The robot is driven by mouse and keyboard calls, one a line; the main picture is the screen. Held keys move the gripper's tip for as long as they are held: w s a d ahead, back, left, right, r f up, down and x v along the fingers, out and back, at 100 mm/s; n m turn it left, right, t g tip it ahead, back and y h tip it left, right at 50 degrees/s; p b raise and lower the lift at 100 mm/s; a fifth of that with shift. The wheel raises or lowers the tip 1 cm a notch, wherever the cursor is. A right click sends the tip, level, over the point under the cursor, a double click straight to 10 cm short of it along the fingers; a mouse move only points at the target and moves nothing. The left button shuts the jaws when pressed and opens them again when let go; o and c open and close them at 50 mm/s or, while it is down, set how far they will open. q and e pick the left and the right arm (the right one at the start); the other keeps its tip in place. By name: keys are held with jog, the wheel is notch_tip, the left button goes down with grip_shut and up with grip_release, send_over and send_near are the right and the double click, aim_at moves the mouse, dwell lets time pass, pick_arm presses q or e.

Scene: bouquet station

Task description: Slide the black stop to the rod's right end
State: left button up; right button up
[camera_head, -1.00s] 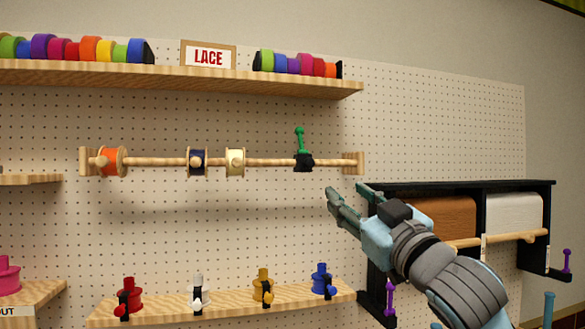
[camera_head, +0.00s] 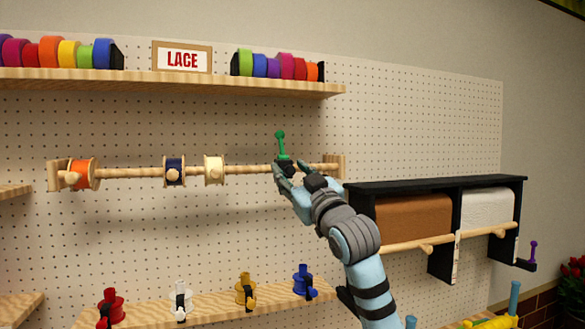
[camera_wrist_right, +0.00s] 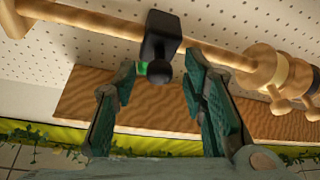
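The black stop (camera_head: 285,160) sits on the wooden rod (camera_head: 128,173), near the rod's right end bracket (camera_head: 336,163). In the right wrist view the stop (camera_wrist_right: 162,34) is a black block on the rod (camera_wrist_right: 110,22) with a dark knob. There my right gripper (camera_wrist_right: 158,84) has its fingers apart, on either side of the knob, with a visible gap on its right. My left gripper is not in view.
An orange spool (camera_head: 84,174), a navy spool (camera_head: 175,171) and a cream spool (camera_head: 214,169) are on the rod, left of the stop. A ribbon shelf (camera_head: 200,85) is above. A black paper-roll rack (camera_head: 440,187) stands lower right. A shelf with small coloured spools is below.

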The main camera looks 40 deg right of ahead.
jog(key=shift+s, duration=0.25)
jog(key=shift+c, duration=0.7)
jog(key=shift+w, duration=0.1)
grip_shut()
jog(key=shift+d, duration=0.1)
jog(key=s+d, duration=0.3)
jog(key=d, duration=0.5)
jog(key=shift+b, duration=0.45)
jog(key=shift+o, duration=0.7)
grip_release()
jog(key=shift+w+d+f, duration=0.1)
jog(key=shift+w, duration=0.05)
